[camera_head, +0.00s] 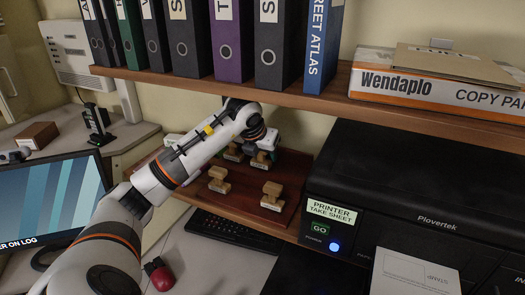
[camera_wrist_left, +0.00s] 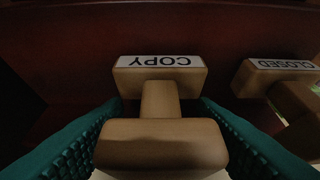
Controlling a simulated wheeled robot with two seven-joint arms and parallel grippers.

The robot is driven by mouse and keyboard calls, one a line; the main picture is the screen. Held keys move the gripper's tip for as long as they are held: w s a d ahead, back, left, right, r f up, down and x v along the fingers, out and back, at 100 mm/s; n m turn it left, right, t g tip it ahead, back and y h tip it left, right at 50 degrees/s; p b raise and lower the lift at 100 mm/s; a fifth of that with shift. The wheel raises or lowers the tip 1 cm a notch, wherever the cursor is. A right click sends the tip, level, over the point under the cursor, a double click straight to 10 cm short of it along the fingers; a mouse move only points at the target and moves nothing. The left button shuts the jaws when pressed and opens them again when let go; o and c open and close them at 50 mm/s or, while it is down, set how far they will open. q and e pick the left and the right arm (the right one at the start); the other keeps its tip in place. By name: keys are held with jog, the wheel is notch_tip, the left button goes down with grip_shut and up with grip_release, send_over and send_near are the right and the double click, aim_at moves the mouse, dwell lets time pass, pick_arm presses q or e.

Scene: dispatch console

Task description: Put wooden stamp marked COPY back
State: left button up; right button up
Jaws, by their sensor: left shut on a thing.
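The wooden stamp marked COPY (camera_wrist_left: 160,105) sits between the teal finger pads of my left gripper (camera_wrist_left: 160,135), which is shut on it. Its white label reads upside down in the left wrist view. In the head view my left gripper (camera_head: 262,155) is over the back of the reddish wooden tray (camera_head: 245,203); the COPY stamp is hard to make out there behind the arm and gripper. I cannot tell whether it touches the tray. My right gripper is not in view.
A stamp marked CLOSED (camera_wrist_left: 280,75) stands close to the right of COPY in the wrist view. Other wooden stamps (camera_head: 218,180) (camera_head: 272,195) stand on the tray. A binder shelf (camera_head: 290,95) hangs above; a black printer (camera_head: 420,200) stands right. A keyboard (camera_head: 235,230) lies in front.

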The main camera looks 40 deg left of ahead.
pick_arm(q)
jog(key=shift+f, duration=0.2)
jog(key=o, duration=0.8)
jog(key=shift+r, duration=0.25)
jog(key=shift+s+r+b, duration=0.1)
jog(key=shift+r+b, duration=0.05)
jog(key=shift+b, duration=0.15)
jog(key=s+d+b, duration=0.1)
jog(key=s, duration=0.2)
jog(key=s+d+b, duration=0.1)
jog(key=s+b, duration=0.1)
jog(key=s, duration=0.2)
jog(key=s+d+b, duration=0.1)
jog(key=s+b, duration=0.1)
jog(key=s, duration=0.1)
jog(key=shift+s+d+r, duration=0.1)
jog(key=shift+s+d, duration=0.15)
jog(key=shift+s, duration=0.05)
jog(key=shift+s+d+r+b, duration=0.1)
jog(key=shift+s+d+b, duration=0.1)
jog(key=shift+s+b, duration=0.3)
jog(key=shift+s+r, duration=0.1)
